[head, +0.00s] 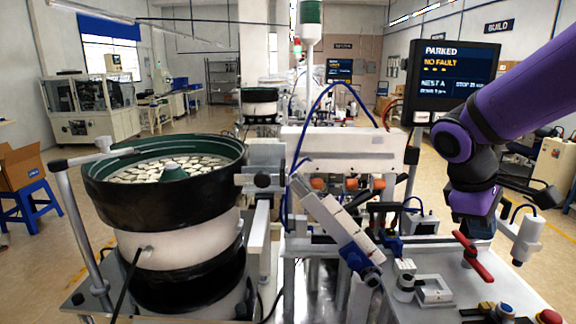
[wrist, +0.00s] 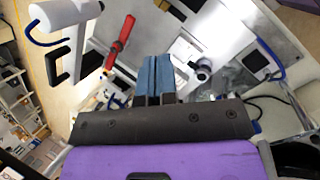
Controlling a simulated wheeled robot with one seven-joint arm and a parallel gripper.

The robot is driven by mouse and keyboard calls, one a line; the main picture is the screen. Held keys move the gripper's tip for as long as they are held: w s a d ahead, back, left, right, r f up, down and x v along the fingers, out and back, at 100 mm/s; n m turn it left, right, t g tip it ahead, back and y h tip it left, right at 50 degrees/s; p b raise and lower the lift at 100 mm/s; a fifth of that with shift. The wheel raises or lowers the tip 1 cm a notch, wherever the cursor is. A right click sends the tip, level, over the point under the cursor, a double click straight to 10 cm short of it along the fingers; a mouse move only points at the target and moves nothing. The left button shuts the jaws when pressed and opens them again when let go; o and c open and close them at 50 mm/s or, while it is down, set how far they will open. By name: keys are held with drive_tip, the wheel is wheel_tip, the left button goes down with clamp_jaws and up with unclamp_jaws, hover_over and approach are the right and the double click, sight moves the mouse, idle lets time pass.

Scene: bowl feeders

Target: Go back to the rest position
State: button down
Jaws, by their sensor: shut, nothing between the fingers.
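My gripper (wrist: 158,78) shows in the wrist view with its two blue fingers side by side, shut and with nothing between them. It points toward the grey machine plate (wrist: 235,78). In the head view my purple arm comes in from the upper right and bends down over the right side of the machine. The fingertips are hard to make out there. A red handle (head: 473,256) is close below the hand in the head view. It also shows in the wrist view (wrist: 120,42), to the left of the fingers and apart from them.
A bowl feeder (head: 110,195) with many pale parts stands at left. A screen (head: 452,82) reading "PARKED, NO FAULT" is behind my arm. A white cylinder on a bracket (head: 527,238) stands right of the hand. Buttons (head: 548,317) sit at the front right edge.

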drive_tip(key=s+a+r+m+t+y, duration=0.3)
drive_tip(key=s+r+m, duration=0.4)
drive_tip(key=s, duration=0.5)
drive_tip(key=m+t+y, duration=0.1)
drive_tip(key=t, duration=0.1)
drive_tip(key=shift+s+r+t+y, duration=0.25)
drive_tip(key=shift+s+t+y, duration=0.05)
drive_tip(key=shift+t+y, duration=0.1)
